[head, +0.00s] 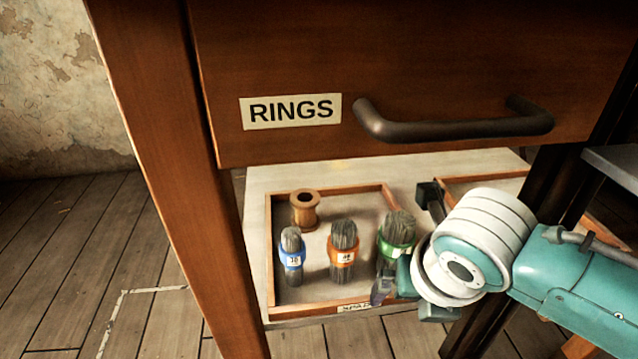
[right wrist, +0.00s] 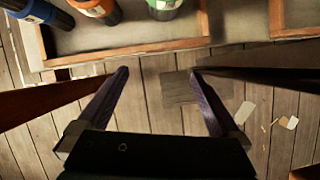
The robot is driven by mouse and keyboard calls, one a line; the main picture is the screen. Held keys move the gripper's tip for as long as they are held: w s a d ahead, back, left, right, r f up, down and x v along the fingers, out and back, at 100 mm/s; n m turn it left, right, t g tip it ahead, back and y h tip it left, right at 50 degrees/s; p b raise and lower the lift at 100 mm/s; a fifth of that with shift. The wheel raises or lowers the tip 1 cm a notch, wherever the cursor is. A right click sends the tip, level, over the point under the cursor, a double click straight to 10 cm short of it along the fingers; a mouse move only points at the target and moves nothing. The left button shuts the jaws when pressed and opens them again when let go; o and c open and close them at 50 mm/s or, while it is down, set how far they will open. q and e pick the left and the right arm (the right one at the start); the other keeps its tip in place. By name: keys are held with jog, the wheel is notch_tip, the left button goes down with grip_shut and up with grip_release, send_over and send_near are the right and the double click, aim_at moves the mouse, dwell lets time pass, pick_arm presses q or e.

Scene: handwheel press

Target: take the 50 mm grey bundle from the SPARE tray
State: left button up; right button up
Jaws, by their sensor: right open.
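The SPARE tray (head: 272,255) is a shallow wooden-rimmed tray on a pale shelf; its front label is partly hidden by my right gripper. Three grey bristle bundles stand in it: one with a blue band (head: 292,258), one with an orange band (head: 342,259) and, at right, the thickest with a green band (head: 397,238). I cannot read the band sizes surely. My right gripper (head: 381,290) is open and empty near the tray's front right. In the right wrist view its fingers (right wrist: 160,75) point toward the tray's front rim, with the green-banded bundle (right wrist: 165,8) beyond.
A wooden spool (head: 305,209) stands at the tray's back left. The RINGS drawer (head: 420,70) with its dark handle (head: 450,127) hangs above the shelf. A wooden post (head: 180,190) stands left of the tray. Another tray (head: 480,180) lies to the right, partly hidden.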

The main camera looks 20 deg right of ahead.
aim_at(400, 248)
jog(key=w+d+b, duration=0.1)
jog(key=w, duration=0.1)
jog(key=w+d+b, duration=0.1)
jog(key=w+b, duration=0.1)
jog(key=w, duration=0.1)
jog(key=w+d+b, duration=0.1)
jog(key=w+b, duration=0.1)
jog(key=shift+w+d+f, duration=0.15)
jog(key=shift+f, duration=0.15)
jog(key=shift+w+d+r+b, duration=0.15)
jog(key=shift+w+d+b, duration=0.15)
jog(key=shift+w, duration=0.15)
jog(key=w+b, duration=0.2)
jog(key=w+d+b, duration=0.1)
jog(key=shift+f, duration=0.25)
jog(key=shift+w+d+f+b, duration=0.15)
jog(key=shift+d+f+b, duration=0.05)
jog(key=shift+f+b, duration=0.5)
jog(key=shift+w+d+f+b, duration=0.1)
jog(key=shift+w+f+b, duration=0.1)
jog(key=shift+f+b, duration=0.15)
jog(key=shift+c, duration=0.2)
jog(key=c, duration=1.4)
